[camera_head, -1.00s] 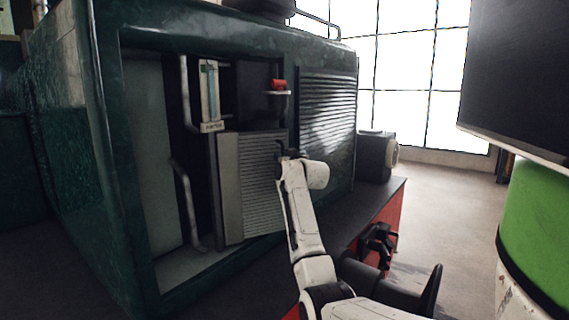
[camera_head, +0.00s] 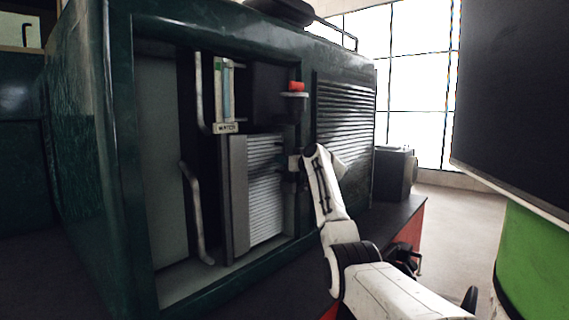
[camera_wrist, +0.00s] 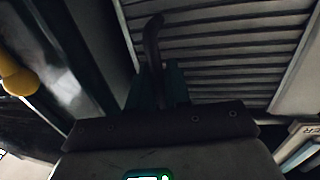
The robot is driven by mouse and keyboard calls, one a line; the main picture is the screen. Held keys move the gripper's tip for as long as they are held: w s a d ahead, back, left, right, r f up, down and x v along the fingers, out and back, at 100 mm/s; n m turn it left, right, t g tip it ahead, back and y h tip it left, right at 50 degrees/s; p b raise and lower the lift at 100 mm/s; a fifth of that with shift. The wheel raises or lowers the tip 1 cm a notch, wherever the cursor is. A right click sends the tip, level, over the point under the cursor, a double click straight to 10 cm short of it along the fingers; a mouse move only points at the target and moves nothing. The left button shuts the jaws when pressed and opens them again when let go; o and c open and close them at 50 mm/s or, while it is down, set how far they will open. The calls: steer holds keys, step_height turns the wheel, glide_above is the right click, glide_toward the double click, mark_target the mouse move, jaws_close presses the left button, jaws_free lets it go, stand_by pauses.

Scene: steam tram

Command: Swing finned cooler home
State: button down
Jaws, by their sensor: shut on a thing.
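The finned cooler (camera_head: 265,190) is a grey panel with horizontal ribs, standing upright in the opening of the dark green engine casing (camera_head: 120,170). Its right edge is close to the opening's right post. My gripper (camera_head: 295,162) is at the cooler's right edge, with the fingers small and partly hidden in the head view. In the wrist view, my gripper (camera_wrist: 158,85) is shut on a dark, curved handle (camera_wrist: 153,40) in front of the ribs of the cooler (camera_wrist: 215,50). Whether the cooler sits flush cannot be told.
A water gauge (camera_head: 224,95) with a label is above the cooler, and a red-capped fitting (camera_head: 296,88) is above my gripper. Bent pipes (camera_head: 192,215) are left of the cooler. A louvred panel (camera_head: 345,125) is at right. Floor (camera_head: 465,210) is clear further right.

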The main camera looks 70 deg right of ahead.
steer(key=shift+r, duration=0.2)
steer(key=c, duration=1.3)
jaws_free()
steer(key=shift+s+d+f, duration=0.1)
steer(key=shift+o, duration=0.2)
steer(key=shift+f, duration=0.1)
steer(key=b+v, duration=0.2)
steer(key=v, duration=0.8)
steer(key=shift+s+a, duration=0.25)
steer(key=shift+a, duration=0.05)
